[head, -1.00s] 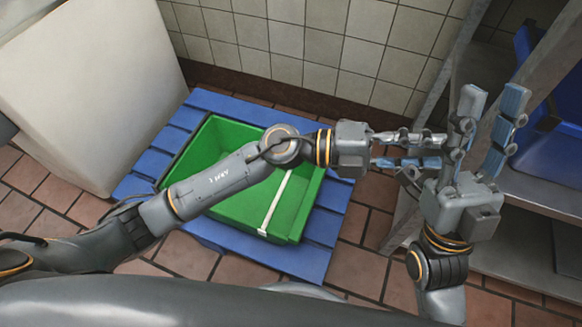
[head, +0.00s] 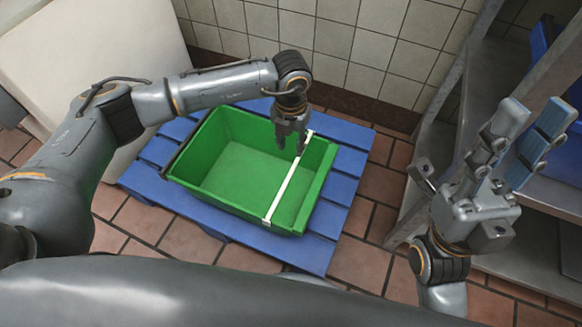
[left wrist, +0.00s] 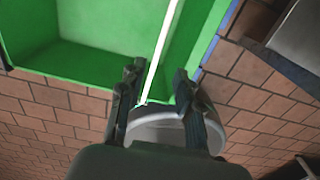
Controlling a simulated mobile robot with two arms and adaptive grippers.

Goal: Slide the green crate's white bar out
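The green crate (head: 186,190) is open-topped, and its inside looks empty. A thin white bar (head: 283,190) lies across it toward its right side, from the far rim to the near rim. In the left wrist view the white bar (left wrist: 160,50) runs down toward the space between my left fingers. My left gripper (head: 290,150) points down over the crate, just left of the bar's far part. Its fingers are apart with nothing held; I cannot tell its exact height above the bar. My right gripper (head: 530,112) is raised at the right, open and empty, away from the crate.
The crate sits on a blue pallet (head: 335,215) on a brown tiled floor (head: 180,240). A tiled wall (head: 330,35) rises behind. A pale box-like block (head: 80,60) stands at the left. A grey metal rack (head: 440,110) with a blue bin stands at the right.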

